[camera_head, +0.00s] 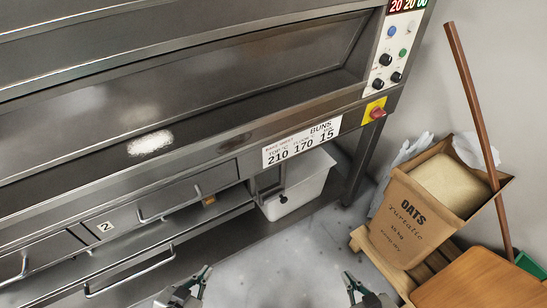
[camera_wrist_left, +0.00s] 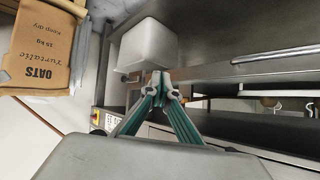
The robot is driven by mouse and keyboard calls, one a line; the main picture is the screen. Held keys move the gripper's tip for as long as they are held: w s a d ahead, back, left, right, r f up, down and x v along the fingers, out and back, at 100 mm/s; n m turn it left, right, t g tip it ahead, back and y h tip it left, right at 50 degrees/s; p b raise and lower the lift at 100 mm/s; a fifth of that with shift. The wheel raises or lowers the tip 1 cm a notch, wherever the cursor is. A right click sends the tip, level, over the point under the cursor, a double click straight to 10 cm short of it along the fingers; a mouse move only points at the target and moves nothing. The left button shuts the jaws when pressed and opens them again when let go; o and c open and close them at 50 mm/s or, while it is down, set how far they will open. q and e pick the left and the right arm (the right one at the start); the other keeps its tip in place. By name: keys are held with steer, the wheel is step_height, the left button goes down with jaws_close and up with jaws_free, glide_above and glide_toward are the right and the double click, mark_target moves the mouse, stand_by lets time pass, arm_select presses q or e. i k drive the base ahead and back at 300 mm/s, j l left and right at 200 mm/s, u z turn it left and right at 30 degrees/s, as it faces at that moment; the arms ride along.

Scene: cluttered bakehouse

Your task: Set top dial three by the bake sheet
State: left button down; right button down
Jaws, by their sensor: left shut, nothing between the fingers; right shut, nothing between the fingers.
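The bake sheet (camera_head: 300,145) is a white card on the oven's lower front edge. It reads BUNS, top 210, floor 170, 15. The control panel (camera_head: 409,38) at the oven's right end carries three black dials; the uppermost black dial (camera_head: 385,60) sits above two others (camera_head: 396,77) (camera_head: 377,83). Their pointer settings are too small to read. The display (camera_head: 408,5) above shows 20, 20 in red and 00 in green, cut by the frame. My left gripper (camera_head: 187,285) and right gripper (camera_head: 362,284) are low, apart from the panel. The left wrist view shows the left fingertips (camera_wrist_left: 163,86) together and empty.
A red switch on a yellow plate (camera_head: 376,109) is below the dials. A white bin (camera_head: 302,186) stands under the oven. An oats sack (camera_head: 410,215), a leaning brown pole (camera_head: 472,100) and a wooden board (camera_head: 475,282) crowd the right. Drawer handles (camera_head: 130,275) stick out at left.

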mark_target(378, 84)
steer(key=l+z, duration=0.4)
steer(key=i+l+z, duration=0.15)
steer(key=l+z, duration=0.25)
steer(key=i+l+z, duration=0.2)
steer(key=l+z, duration=0.2)
